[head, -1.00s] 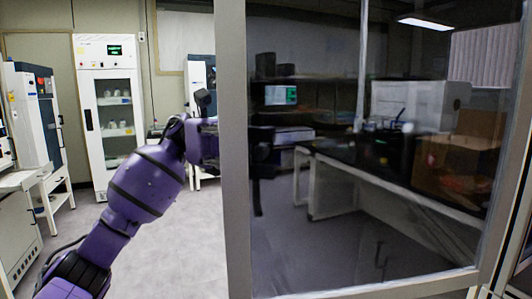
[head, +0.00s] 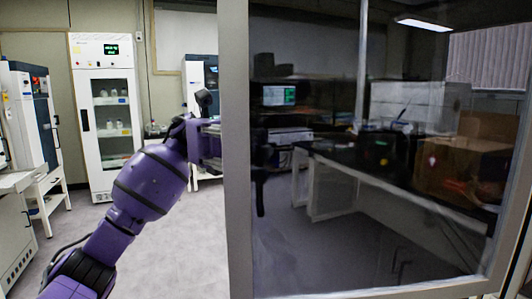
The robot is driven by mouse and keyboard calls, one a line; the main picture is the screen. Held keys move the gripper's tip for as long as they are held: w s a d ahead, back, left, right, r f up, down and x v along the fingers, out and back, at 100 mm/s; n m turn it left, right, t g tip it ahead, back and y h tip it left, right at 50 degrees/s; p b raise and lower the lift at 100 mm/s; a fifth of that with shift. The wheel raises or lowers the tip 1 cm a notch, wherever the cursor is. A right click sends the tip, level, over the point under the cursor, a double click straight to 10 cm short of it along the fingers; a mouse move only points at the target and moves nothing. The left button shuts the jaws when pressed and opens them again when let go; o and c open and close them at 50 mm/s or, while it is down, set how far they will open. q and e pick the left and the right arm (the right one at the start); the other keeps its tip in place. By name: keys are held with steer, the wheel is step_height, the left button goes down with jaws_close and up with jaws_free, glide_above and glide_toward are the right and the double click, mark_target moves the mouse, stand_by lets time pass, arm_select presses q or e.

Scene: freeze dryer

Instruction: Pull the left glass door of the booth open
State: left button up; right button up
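The glass door (head: 350,240) is a large dark, see-through pane in a grey metal frame, filling the right half of the head view. Its upright frame edge (head: 236,150) stands near the middle, with open space to its left. My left arm reaches up from the lower left, and its wrist passes behind this edge. My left gripper (head: 262,160) shows only as a dim dark shape through the glass, close behind the edge. Its fingers, and whether they hold a handle, cannot be made out. My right gripper is not in view.
A white glass-fronted cabinet (head: 108,165) with bottles stands at the back left. A blue-and-white machine (head: 35,105) and a white bench (head: 20,235) stand at the far left. Through the glass I see a black-topped bench (head: 365,165). The grey floor (head: 185,250) left of the door is clear.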

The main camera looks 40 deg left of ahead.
arm_select(q)
steer(key=o, duration=0.3)
steer(key=shift+s+a, duration=0.1)
steer(key=shift+a, duration=0.1)
steer(key=shift+d, duration=0.1)
steer(key=shift+a, duration=0.25)
steer(key=v, duration=1.1)
steer(key=shift+a, duration=0.3)
